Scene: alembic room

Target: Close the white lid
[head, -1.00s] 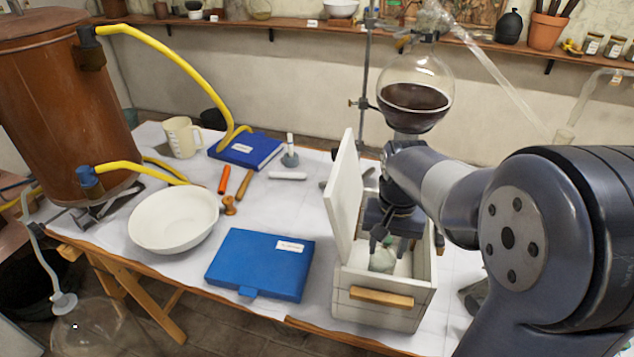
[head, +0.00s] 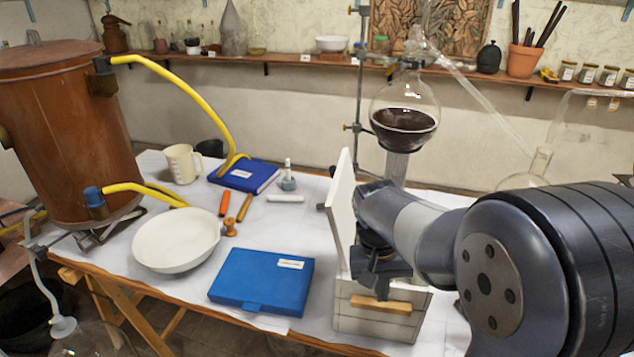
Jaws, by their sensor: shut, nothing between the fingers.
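The white lid (head: 342,210) stands open, nearly upright, on the left side of a white wooden box (head: 372,324) with a wooden front handle (head: 381,304). My gripper (head: 366,284) is above the front of the box, just right of the lid, pointing down. It is shut and I see nothing held in it. I cannot tell whether it touches the lid. My arm hides most of the box's opening and what is inside.
A blue case (head: 262,281) lies on the table left of the box. A white bowl (head: 176,240) is farther left. A round flask (head: 404,115) of dark liquid hangs on a stand behind the box.

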